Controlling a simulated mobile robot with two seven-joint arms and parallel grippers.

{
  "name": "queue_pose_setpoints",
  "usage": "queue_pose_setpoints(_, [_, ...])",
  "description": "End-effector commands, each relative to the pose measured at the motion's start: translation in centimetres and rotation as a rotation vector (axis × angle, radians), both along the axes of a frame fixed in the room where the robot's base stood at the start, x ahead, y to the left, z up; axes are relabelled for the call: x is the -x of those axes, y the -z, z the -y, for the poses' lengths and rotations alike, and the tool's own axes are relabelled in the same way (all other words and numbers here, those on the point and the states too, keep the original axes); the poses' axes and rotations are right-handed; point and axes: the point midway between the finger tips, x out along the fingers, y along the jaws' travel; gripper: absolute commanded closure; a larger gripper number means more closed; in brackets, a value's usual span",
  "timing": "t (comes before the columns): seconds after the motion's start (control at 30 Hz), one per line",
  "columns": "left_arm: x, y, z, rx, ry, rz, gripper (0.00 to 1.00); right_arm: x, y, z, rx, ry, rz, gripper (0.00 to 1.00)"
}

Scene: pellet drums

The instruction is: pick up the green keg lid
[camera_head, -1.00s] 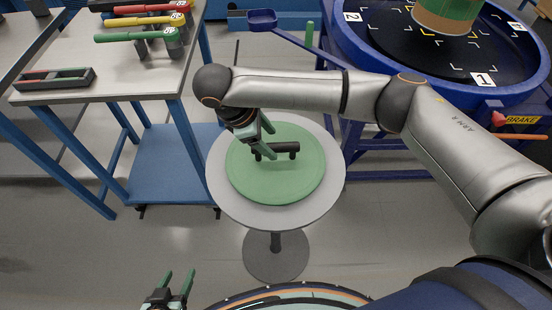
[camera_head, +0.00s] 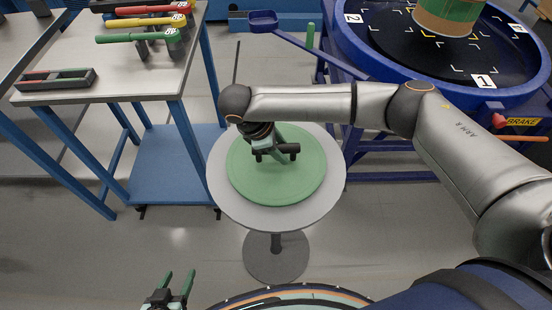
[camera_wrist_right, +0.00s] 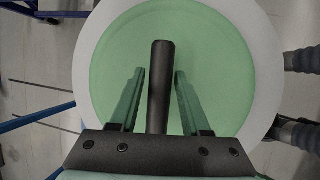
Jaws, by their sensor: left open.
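The green keg lid (camera_head: 268,186) lies flat on a small round grey table. Its black bar handle (camera_head: 292,149) stands across its middle. My right gripper (camera_head: 278,154) comes down over the lid at the handle. In the right wrist view the lid (camera_wrist_right: 220,60) fills the middle, and the handle (camera_wrist_right: 161,85) runs between the two open green fingers of the right gripper (camera_wrist_right: 159,75). A gap shows on the left side of the handle; contact on the right is unclear. My left gripper (camera_head: 177,284) is open and empty, low in the head view, away from the lid.
The grey round table (camera_head: 218,182) has a bare rim around the lid. A workbench (camera_head: 120,80) with coloured long-handled tools stands at left. A blue turntable (camera_head: 365,60) with a keg (camera_head: 446,14) stands at upper right. Floor shows between them.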

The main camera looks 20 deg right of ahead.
Motion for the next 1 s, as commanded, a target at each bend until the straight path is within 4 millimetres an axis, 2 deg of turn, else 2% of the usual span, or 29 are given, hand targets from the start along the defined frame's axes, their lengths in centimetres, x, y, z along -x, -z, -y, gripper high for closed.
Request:
queue_pose_setpoints(0.03, [0.00, -0.01, 0.01, 0.000, 0.000, 0.000, 0.41, 0.01, -0.02, -0.03, 0.000, 0.000, 0.000, 0.60])
queue_pose_setpoints(0.4, [-0.01, -0.02, 0.02, 0.000, 0.000, 0.000, 0.41, 0.01, -0.03, -0.05, -0.001, -0.001, 0.000, 1.00])
queue_pose_setpoints(1.0, [-0.01, -0.02, 0.04, 0.001, 0.000, 0.000, 0.41, -0.03, -0.14, -0.07, -0.001, -0.001, 0.001, 1.00])
